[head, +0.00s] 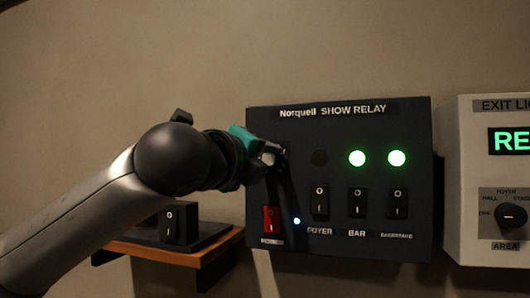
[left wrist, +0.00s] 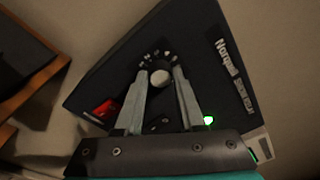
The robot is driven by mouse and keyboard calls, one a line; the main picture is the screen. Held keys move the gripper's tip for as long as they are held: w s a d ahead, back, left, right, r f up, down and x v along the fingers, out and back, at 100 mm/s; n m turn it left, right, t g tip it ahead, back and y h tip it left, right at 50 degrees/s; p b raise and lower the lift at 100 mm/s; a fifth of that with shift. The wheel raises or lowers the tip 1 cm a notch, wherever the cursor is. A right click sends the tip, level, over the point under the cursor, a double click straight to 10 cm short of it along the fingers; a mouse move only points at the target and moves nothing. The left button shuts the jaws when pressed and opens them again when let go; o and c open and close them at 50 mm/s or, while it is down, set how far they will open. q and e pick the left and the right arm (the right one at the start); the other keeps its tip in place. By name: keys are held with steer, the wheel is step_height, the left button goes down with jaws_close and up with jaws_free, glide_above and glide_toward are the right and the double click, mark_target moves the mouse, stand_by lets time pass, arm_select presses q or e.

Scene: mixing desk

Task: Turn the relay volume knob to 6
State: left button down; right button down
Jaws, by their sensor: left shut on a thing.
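The Norquell SHOW RELAY panel (head: 400,120) is a dark box on the wall. My left gripper (head: 279,157) reaches its upper left part and hides the relay volume knob in the head view. In the left wrist view the knob (left wrist: 160,77) has a pale round face and sits between the fingertips of my left gripper (left wrist: 159,76), which is shut on it. Small pale scale marks curve around the knob's far side, too small to read. The knob's setting cannot be told. My right gripper is not in view.
The panel has a lit red switch (head: 271,219), a small blue-white light (head: 297,221), several black rocker switches and two green lamps; the lamp above FOYER is dark. A white EXIT panel (head: 470,180) stands to the right. A wooden shelf (head: 168,253) with a switch box is at lower left.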

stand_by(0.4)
arm_select(q)
steer(key=c, duration=0.5)
jaws_free()
steer(key=b+v, duration=0.4)
steer(key=v, duration=1.1)
steer(key=shift+s+b, duration=0.15)
steer(key=shift+b, duration=0.25)
steer(key=shift+d, duration=0.1)
